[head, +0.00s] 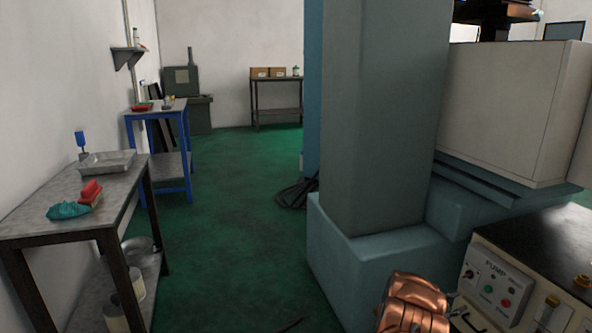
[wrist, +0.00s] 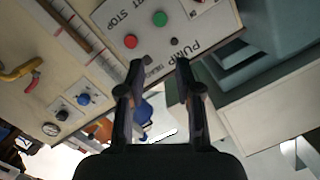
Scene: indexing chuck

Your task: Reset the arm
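My gripper (wrist: 159,66) shows in the wrist view with its two dark fingers apart and nothing between the tips. Beyond the fingertips is the pump panel (wrist: 200,30), seen upside down, with a green button (wrist: 160,18) and a red button (wrist: 130,41). I cannot tell how far the fingers are from the panel. In the head view the pump panel (head: 490,283) is at the lower right. My copper-coloured arm shows at the bottom edge beside it; the fingers are not clearly visible there.
A large grey-blue machine column (head: 385,120) stands just left of the panel, with a pale box housing (head: 510,110) behind. In the wrist view, a panel with a blue knob (wrist: 84,99) and gauge is at left. A side table (head: 30,220) stands left. Green floor (head: 240,220) between is mostly open.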

